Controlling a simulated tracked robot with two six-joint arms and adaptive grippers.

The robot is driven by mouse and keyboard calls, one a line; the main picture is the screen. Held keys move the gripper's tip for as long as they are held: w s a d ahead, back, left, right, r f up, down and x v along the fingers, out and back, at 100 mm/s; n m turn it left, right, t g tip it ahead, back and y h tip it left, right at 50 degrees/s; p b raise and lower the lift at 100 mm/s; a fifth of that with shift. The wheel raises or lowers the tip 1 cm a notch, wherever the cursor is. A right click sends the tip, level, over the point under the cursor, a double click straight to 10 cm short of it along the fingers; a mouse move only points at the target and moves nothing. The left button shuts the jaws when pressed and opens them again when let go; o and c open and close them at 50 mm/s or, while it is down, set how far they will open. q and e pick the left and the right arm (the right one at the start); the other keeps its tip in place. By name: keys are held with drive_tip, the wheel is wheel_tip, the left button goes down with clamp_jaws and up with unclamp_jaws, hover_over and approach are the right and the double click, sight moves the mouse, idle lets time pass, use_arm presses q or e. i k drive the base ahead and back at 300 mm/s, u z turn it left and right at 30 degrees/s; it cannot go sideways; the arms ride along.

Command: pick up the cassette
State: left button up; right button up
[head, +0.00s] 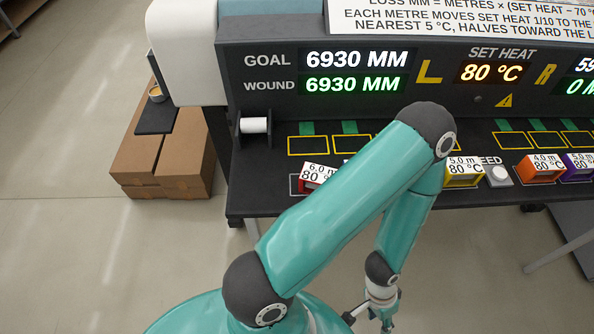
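Several cassettes stand in a row on the dark bench. A red cassette (306,186), its label reading 6.0 m and 80 °C, is partly covered by my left arm. A yellow cassette (463,181) reads 5.0 m, 80 °C. An orange cassette (541,178) reads 4.0 m, 80 °C. A purple cassette (579,174) at the right edge is partly cut off. Anything between red and yellow is mostly hidden by my arm. My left gripper (367,318) hangs low at the bottom edge, apart from the cassettes and partly out of frame; its finger opening is unclear. My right gripper is not in view.
The machine panel shows goal 6930 MM, wound 6930 MM and set heat 80 °C. A white round button (499,174) sits right of the yellow cassette. A white roll (254,125) is at the bench's left end. Cardboard boxes (165,160) stand left; floor in front is clear.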

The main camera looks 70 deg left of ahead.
sight(312, 176)
drive_tip(key=u, duration=0.15)
drive_tip(key=k, duration=0.8)
drive_tip(key=u, duration=0.6)
drive_tip(key=i, duration=0.4)
drive_tip(key=u, duration=0.05)
